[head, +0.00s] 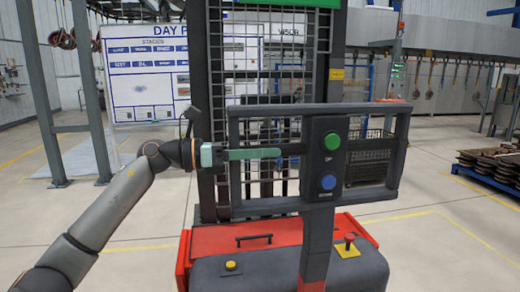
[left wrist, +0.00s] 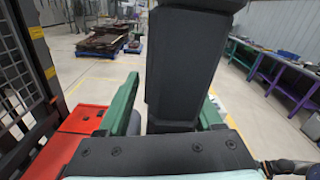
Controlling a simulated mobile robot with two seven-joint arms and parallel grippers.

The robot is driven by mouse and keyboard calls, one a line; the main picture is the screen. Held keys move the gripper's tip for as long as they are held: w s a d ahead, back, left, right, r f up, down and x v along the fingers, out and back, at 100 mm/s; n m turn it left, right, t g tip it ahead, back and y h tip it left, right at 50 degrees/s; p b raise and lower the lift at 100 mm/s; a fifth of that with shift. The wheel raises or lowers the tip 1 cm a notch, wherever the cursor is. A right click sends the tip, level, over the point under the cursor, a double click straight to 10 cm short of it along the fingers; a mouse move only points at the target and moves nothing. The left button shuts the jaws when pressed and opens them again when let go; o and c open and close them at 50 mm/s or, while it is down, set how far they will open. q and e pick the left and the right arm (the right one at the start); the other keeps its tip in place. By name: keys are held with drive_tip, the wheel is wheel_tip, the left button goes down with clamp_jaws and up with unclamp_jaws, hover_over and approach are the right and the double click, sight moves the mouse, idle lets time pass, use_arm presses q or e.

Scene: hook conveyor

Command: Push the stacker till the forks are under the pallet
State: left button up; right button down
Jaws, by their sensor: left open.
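The stacker (head: 281,250) stands right in front of me, with a red and dark body, a mesh mast and a dark handle frame (head: 370,109). A green button and a blue button sit on the frame's middle post. My left gripper (head: 262,154) is at the left side of the handle frame, pointing right. In the left wrist view its green fingers (left wrist: 168,95) are open on both sides of a dark bar of the frame. The forks are hidden behind the mast. A blue pallet (head: 486,178) with dark stacked parts stands at the right; it also shows in the left wrist view (left wrist: 98,55). My right gripper is out of view.
A whiteboard (head: 145,85) and grey steel posts (head: 90,90) stand behind at the left. A dark mesh crate (head: 368,160) is beyond the handle frame. Purple and green workbenches (left wrist: 280,72) line the right in the left wrist view. Floor between stacker and pallet is clear.

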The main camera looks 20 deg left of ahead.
use_arm(q)
drive_tip(key=shift+w+a+r, duration=0.15)
drive_tip(key=shift+a+r, duration=0.1)
drive_tip(key=shift+r, duration=0.1)
drive_tip(key=shift+t, duration=0.3)
drive_tip(key=shift+a+f, duration=0.1)
drive_tip(key=shift+a, duration=0.2)
drive_tip(key=b+v, duration=0.3)
drive_tip(key=v, duration=0.9)
drive_tip(key=shift+d+b, duration=0.2)
drive_tip(key=shift+b, duration=0.2)
drive_tip(key=shift+s, duration=0.25)
